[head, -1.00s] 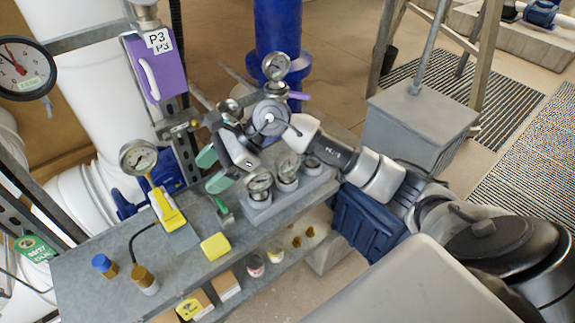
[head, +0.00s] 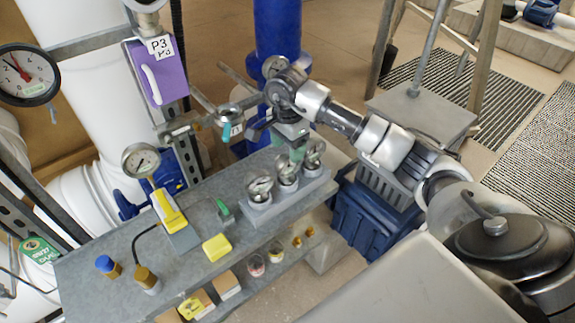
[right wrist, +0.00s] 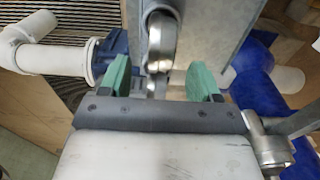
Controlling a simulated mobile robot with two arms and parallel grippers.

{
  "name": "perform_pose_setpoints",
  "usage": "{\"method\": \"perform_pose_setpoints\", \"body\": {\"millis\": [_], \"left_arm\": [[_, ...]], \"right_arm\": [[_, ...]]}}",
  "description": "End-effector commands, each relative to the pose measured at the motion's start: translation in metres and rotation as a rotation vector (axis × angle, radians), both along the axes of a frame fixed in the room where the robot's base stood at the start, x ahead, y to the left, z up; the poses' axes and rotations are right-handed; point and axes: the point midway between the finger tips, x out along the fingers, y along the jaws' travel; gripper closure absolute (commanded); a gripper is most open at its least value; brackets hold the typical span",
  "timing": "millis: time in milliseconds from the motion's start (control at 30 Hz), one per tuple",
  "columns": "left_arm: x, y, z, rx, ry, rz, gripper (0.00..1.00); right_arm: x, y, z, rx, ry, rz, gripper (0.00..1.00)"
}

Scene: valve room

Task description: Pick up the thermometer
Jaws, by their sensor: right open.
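Three round dial instruments with shiny metal rims stand in a row in a grey holder (head: 262,217) on the bench: a front one (head: 260,188), a middle one (head: 287,172) and a back one (head: 314,152). They look like dial thermometers, but I cannot read their faces. My right gripper (head: 297,153) points down over the back part of this row. In the right wrist view, its green fingers (right wrist: 160,80) are open, with a round metal rim (right wrist: 164,42) showing ahead in the gap. I see no grip on it. My left gripper is not in view.
The grey bench (head: 100,255) also carries a yellow handheld device (head: 168,210), a yellow block (head: 216,248) and a blue-topped brass fitting (head: 107,266). Small items sit on a lower shelf. Pipes, a valve and a purple P3 box (head: 157,72) stand behind.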

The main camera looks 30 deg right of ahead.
Motion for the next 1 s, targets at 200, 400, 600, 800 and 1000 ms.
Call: {"method": "perform_pose_setpoints", "body": {"millis": [200, 400, 600, 800, 1000], "left_arm": [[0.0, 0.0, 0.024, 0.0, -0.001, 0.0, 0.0], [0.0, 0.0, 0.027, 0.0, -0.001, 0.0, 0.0], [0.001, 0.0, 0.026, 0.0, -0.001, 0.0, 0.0], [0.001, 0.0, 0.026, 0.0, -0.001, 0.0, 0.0], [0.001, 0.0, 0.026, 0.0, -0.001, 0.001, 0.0]], "right_arm": [[0.0, 0.001, -0.026, 0.002, 0.006, -0.001, 0.37], [0.001, 0.001, -0.049, 0.001, 0.0, 0.0, 0.37], [0.001, 0.0, -0.051, 0.001, -0.001, 0.0, 0.37], [0.001, 0.001, -0.051, 0.001, -0.001, 0.0, 0.63], [0.001, 0.0, -0.051, 0.001, -0.001, 0.0, 0.86]]}}
